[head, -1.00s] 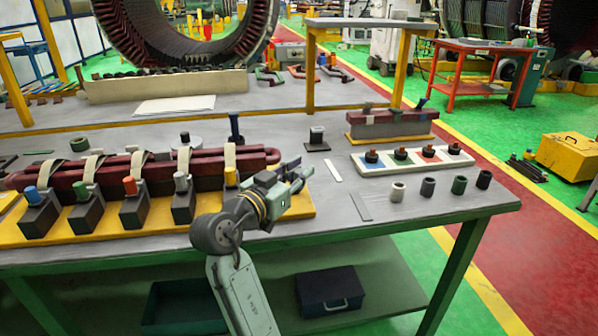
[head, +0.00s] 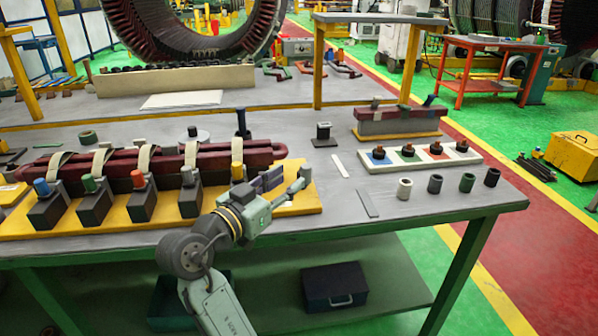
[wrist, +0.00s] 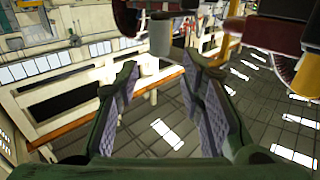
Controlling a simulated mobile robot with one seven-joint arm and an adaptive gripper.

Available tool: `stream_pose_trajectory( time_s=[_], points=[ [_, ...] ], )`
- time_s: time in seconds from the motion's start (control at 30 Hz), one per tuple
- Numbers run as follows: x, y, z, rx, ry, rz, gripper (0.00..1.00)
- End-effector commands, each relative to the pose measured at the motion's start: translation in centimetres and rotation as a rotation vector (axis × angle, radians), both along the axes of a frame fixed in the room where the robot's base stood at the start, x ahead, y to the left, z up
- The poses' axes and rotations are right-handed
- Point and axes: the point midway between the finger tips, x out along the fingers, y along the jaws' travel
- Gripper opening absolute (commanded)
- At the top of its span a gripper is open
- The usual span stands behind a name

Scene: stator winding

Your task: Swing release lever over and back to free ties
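The dark red coil (head: 268,150) lies on a yellow base plate (head: 112,229), with several pale ties (head: 145,157) over it. In front stand dark blocks with coloured knobs, including a blue knob (head: 41,187), a red knob (head: 138,180) and a yellow knob (head: 237,171). Which part is the release lever I cannot tell. My gripper (head: 288,182) is over the right end of the base plate, right of the yellow knob. In the wrist view my gripper (wrist: 160,62) is open, with nothing between its pads. My arm hides the block under the yellow knob.
A dark upright post (head: 241,125) stands behind the coil. To the right are a small black stand (head: 323,134), a white tray (head: 415,158) of coloured squares, and several small cups (head: 435,184). The table's front right corner is clear.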

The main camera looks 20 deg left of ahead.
Motion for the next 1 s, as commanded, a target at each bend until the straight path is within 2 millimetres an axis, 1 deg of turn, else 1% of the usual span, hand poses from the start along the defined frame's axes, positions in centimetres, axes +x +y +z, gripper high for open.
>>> stream_pose_trajectory(
  time_s=[0.03, 0.1, 0.2, 0.3, 0.43, 0.9, 0.97, 1.0],
  points=[
    [-1.1, 0.4, 0.0, 0.001, 0.0, 0.005, 0.36],
    [-2.2, 0.5, 0.0, 0.001, 0.001, 0.003, 0.36],
    [-3.4, 0.8, 0.0, 0.0, 0.0, 0.002, 0.36],
    [-4.1, 0.8, 0.0, 0.0, 0.001, 0.0, 0.36],
    [-4.3, 0.9, 0.0, 0.0, 0.001, 0.0, 0.36],
    [-4.3, 0.9, 0.0, 0.0, 0.0, 0.001, 0.36],
    [-4.2, 1.7, 0.7, -0.006, -0.019, 0.047, 0.36],
    [-4.1, 2.7, 1.5, -0.012, -0.042, 0.098, 0.36]
  ],
)
